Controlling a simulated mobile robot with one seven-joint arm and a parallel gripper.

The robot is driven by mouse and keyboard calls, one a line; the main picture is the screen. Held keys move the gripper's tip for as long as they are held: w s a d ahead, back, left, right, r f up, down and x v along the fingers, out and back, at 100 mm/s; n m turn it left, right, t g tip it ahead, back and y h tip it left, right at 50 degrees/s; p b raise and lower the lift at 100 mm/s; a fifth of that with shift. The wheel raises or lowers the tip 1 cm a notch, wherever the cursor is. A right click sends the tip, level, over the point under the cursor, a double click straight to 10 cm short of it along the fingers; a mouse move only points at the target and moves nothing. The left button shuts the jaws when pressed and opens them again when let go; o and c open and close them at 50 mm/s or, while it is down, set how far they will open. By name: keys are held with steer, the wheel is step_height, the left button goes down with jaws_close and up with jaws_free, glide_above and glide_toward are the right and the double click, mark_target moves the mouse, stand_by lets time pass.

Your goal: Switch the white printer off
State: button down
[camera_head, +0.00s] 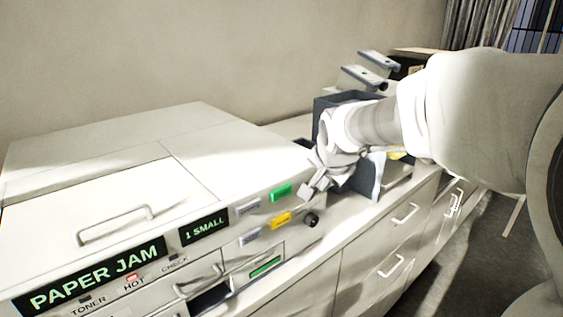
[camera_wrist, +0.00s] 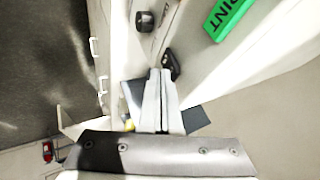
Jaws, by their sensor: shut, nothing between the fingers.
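The white printer (camera_head: 120,158) stands on the counter at the left. Its front has a lit display reading PAPER JAM (camera_head: 98,276), a smaller display reading 1 SMALL (camera_head: 204,230), and a black knob (camera_head: 311,220) near the right end. In the wrist view the knob (camera_wrist: 145,21) is at the top, and a small black switch-like part (camera_wrist: 172,64) is right by my fingertips. I cannot tell if they touch it or which way it is set. My gripper (camera_head: 318,187) is shut and empty at the printer's right end; its fingers (camera_wrist: 159,76) also show in the wrist view.
Green (camera_head: 281,192) and yellow (camera_head: 281,220) buttons sit close to my fingers; the green one (camera_wrist: 229,16) reads PRINT. A dark upright holder (camera_head: 367,175) stands right behind my gripper. Drawer handles (camera_head: 405,213) stick out below the counter. The HOT light (camera_head: 133,277) glows red.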

steer(key=shift+w+a+r+g, duration=0.1)
steer(key=shift+w+a+g, duration=0.15)
steer(key=shift+w+g, duration=0.05)
steer(key=shift+r+p, duration=0.15)
steer(key=shift+p, duration=0.2)
steer(key=shift+r+p, duration=0.3)
steer(key=shift+r, duration=0.35)
steer(key=shift+s+d, duration=0.1)
steer(key=shift+d, duration=0.05)
